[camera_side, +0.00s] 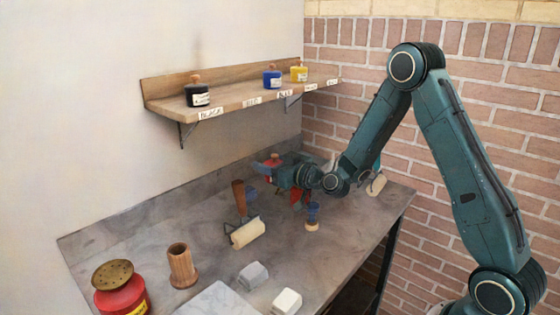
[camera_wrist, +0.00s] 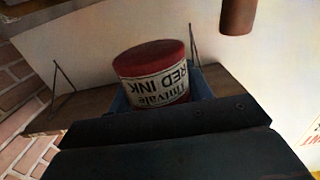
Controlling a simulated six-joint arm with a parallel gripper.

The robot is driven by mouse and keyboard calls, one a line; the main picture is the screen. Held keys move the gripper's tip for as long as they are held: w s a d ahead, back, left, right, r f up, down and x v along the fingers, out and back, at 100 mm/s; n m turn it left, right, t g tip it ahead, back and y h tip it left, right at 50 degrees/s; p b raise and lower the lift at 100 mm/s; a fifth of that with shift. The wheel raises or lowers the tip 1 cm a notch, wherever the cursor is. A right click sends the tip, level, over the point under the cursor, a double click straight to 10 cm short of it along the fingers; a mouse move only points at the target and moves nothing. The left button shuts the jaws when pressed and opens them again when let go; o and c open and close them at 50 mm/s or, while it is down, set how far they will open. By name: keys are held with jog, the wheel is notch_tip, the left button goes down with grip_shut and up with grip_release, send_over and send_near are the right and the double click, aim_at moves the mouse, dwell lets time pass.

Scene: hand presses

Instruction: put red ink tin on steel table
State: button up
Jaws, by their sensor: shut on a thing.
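The red ink tin (camera_side: 271,168) is between the fingers of my gripper (camera_side: 266,166) in the side view, above the back part of the grey steel table (camera_side: 150,235). In the wrist view the tin (camera_wrist: 152,75) has a dark red end and a white label reading "RED INK", upside down in the picture. My gripper (camera_wrist: 158,105) is shut on it, with blue finger parts at its sides. The dark gripper body hides the tin's near lower part. A wall shelf (camera_side: 240,97) is above and left of the gripper in the side view.
Black (camera_side: 197,96), blue (camera_side: 272,79) and yellow (camera_side: 299,73) tins stand on the shelf. A roller (camera_side: 247,231), a wooden cup (camera_side: 182,266), a large red can (camera_side: 122,293) and pale blocks (camera_side: 253,275) stand on the table. Bare tabletop shows left of the roller.

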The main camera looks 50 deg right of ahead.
jog(key=w+d+r+m+h, duration=0.1)
jog(key=w+d+r+h, duration=0.1)
jog(key=d+r, duration=0.5)
jog(key=w+d+r+m+h, duration=0.1)
jog(key=d+r, duration=0.3)
jog(key=r, duration=0.8)
jog(key=w+a+r+n+y, duration=0.1)
jog(key=w+a+r+y, duration=0.1)
jog(key=r, duration=0.5)
jog(key=w+a+r+n+y, duration=0.1)
jog(key=w+a+r+y, duration=0.1)
jog(key=w+a+r, duration=0.2)
jog(key=w+a+r+n+y, duration=0.2)
jog(key=w+r, duration=0.4)
jog(key=r, duration=0.4)
jog(key=shift+a+r, duration=0.2)
jog(key=shift+a, duration=0.5)
jog(key=shift+f, duration=0.2)
jog(key=shift+f, duration=7.7)
jog(key=shift+f, duration=0.1)
